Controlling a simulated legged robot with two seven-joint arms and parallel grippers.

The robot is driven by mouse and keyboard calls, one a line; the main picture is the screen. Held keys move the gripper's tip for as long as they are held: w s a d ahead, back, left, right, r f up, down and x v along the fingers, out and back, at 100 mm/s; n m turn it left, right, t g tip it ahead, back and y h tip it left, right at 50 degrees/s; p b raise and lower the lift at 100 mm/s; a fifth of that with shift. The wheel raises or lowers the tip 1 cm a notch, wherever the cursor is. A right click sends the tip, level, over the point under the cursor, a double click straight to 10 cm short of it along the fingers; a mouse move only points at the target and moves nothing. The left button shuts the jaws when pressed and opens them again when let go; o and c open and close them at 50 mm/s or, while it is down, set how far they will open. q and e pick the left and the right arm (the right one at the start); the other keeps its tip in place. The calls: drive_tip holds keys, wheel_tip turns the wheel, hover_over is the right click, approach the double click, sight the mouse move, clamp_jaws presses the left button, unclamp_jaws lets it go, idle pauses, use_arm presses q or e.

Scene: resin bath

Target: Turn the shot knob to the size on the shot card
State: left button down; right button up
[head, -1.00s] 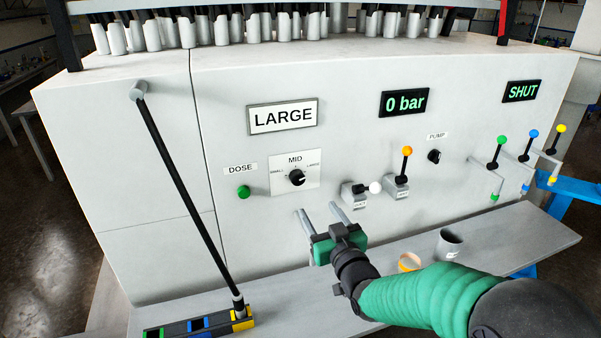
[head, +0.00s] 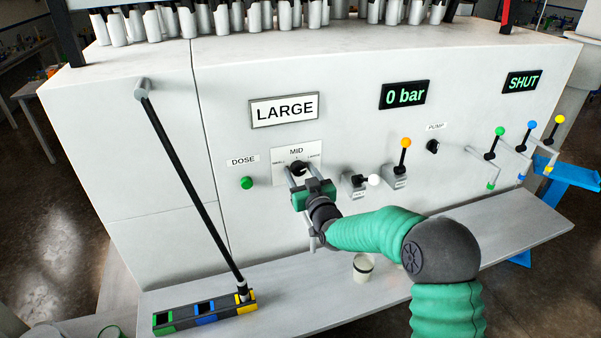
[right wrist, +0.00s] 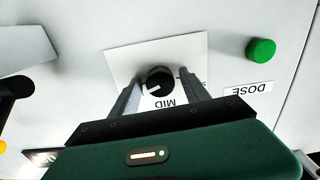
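The shot card (head: 285,109) on the panel reads LARGE. The black shot knob (head: 298,166) sits on a white plate marked SMALL, MID and LARGE; my gripper partly covers it in the head view. In the right wrist view the knob (right wrist: 161,79) appears upside down, with its pale mark towards the lower left; I cannot tell the exact setting. My right gripper (head: 304,170) is in front of the plate. Its two fingers (right wrist: 160,93) are open, one on each side of the knob, with gaps visible between. My left gripper is not in view.
The green DOSE button (head: 246,183) is left of the knob. A white-tipped lever (head: 373,180) and an orange-tipped lever (head: 405,143) stand close on the right. A cup (head: 363,266) stands on the ledge below my arm. Displays read 0 bar (head: 404,94) and SHUT (head: 522,82).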

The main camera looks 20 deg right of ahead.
clamp_jaws()
drive_tip(key=shift+f+m+b, duration=0.25)
drive_tip(key=shift+m+b, duration=0.25)
drive_tip(key=shift+b, duration=0.35)
drive_tip(key=shift+r+m, duration=0.15)
drive_tip(key=shift+m, duration=0.15)
drive_tip(key=shift+r, duration=0.1)
drive_tip(key=shift+o, duration=1)
unclamp_jaws()
drive_tip(key=shift+s, duration=0.15)
